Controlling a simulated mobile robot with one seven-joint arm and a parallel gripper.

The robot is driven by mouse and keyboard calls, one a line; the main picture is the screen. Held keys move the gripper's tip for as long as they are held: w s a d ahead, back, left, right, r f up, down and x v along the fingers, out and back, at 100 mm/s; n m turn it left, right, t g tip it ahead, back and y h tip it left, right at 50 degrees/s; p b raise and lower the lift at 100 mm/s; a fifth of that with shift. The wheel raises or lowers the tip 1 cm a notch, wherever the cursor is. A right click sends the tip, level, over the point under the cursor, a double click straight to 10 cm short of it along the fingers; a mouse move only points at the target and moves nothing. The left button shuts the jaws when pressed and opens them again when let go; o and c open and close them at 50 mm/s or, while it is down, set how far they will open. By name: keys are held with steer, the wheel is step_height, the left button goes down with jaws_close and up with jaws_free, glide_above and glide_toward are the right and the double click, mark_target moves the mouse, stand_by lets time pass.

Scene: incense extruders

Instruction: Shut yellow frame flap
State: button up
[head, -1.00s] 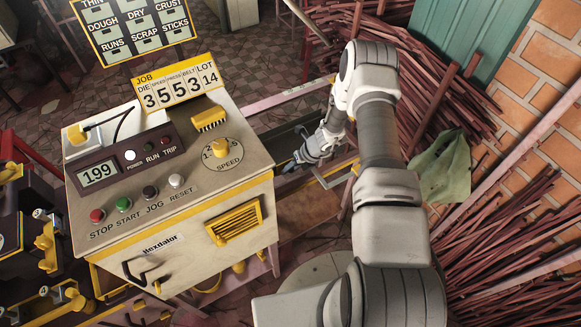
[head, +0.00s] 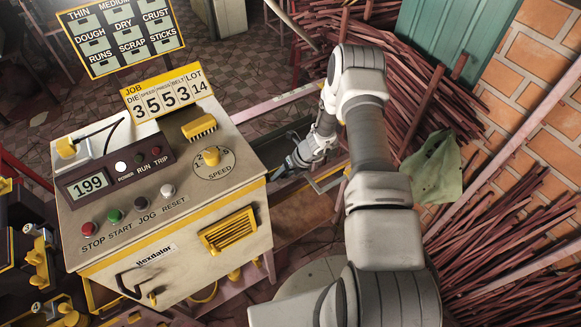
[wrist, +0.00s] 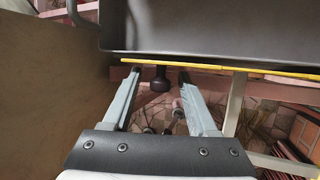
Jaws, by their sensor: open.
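My gripper (head: 280,173) reaches down beside the right side of the cream machine (head: 120,215). In the wrist view its two fingers (wrist: 159,76) are apart. A dark round knob (wrist: 159,84) shows between the fingertips, below a yellow edge; I cannot tell whether they touch it. The yellow edge (wrist: 210,67) borders a dark grey tray-like panel (wrist: 220,30), which I take to be the yellow frame flap. In the head view a yellow-edged frame (head: 330,181) shows just right of my gripper, partly hidden by my arm. How far the flap stands open is unclear.
The machine's side wall (wrist: 45,95) stands close left of my fingers. Its front has a yellow louvred vent (head: 230,228). Bundles of reddish sticks (head: 420,95) and a brick wall (head: 545,60) lie to the right, with a green cloth (head: 432,170) between.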

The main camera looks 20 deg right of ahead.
steer(key=v, duration=1.7)
steer(key=shift+d, duration=0.1)
